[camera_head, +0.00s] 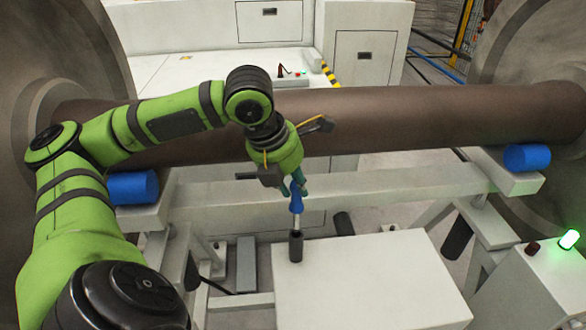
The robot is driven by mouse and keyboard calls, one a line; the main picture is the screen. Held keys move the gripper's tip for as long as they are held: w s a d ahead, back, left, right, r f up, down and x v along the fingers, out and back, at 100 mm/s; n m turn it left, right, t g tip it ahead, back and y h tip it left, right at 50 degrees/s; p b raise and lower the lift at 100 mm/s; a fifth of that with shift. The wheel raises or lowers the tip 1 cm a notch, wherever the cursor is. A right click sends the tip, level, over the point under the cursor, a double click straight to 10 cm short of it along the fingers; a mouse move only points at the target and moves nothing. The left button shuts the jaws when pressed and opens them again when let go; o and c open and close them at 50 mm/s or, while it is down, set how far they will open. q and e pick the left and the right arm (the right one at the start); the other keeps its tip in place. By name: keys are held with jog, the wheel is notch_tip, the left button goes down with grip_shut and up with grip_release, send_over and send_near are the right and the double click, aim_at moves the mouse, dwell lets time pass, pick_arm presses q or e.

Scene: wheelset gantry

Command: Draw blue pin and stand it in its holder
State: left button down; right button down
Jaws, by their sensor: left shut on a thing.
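My left gripper (297,188) reaches down from above, at the middle of the view, and is shut on the blue pin (296,204). The pin is upright, with a blue handle on top and a thin pale shaft below. Its shaft meets the top of a dark cylindrical holder (296,247) at the back left edge of the white table (375,285). I cannot tell how deep the shaft sits in the holder. My right gripper is not in view.
A brown axle (400,118) crosses behind my gripper between two large grey wheels, above a pale frame. Blue rollers (134,187) (526,158) sit at both sides. A control box with a green light (569,239) stands at the right.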

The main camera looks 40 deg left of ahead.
pick_arm(q)
jog(key=shift+f+b, duration=0.6)
jog(key=shift+f, duration=0.4)
jog(key=c, duration=0.9)
grip_release()
jog(key=shift+c, duration=0.2)
jog(key=v, duration=1.2)
jog(key=shift+s, duration=0.1)
